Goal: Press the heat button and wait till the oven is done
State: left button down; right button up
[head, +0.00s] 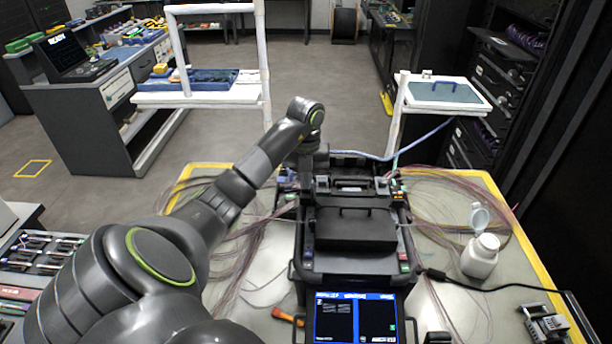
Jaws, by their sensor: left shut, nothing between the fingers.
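The fusion splicer (355,228) stands on the work table, with its dark lid (355,228) lying flat and a lit blue screen (356,318) at its front. A section behind the lid, which looks like the oven (350,186), has small lit marks at its right. Small green and red keys (404,262) sit on the right side of the splicer. My left gripper (297,178) points down at the splicer's back left corner. It is shut and empty; its fingertips are small and partly hidden, so contact with a button cannot be told. My right gripper is not in view.
Loose fibres (235,225) spread over both sides of the table (262,322). A white bottle (481,256) with an open cap stands at right, near a small metal device (545,324). A blue cable runs from the splicer to the white stand (440,94) behind.

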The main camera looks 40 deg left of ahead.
pick_arm(q)
jog(key=shift+r+p, duration=1.4)
jog(key=shift+r, duration=0.6)
notch_tip(320, 180, up, 2)
jog(key=shift+r+p, duration=0.1)
jog(key=shift+p, duration=0.95)
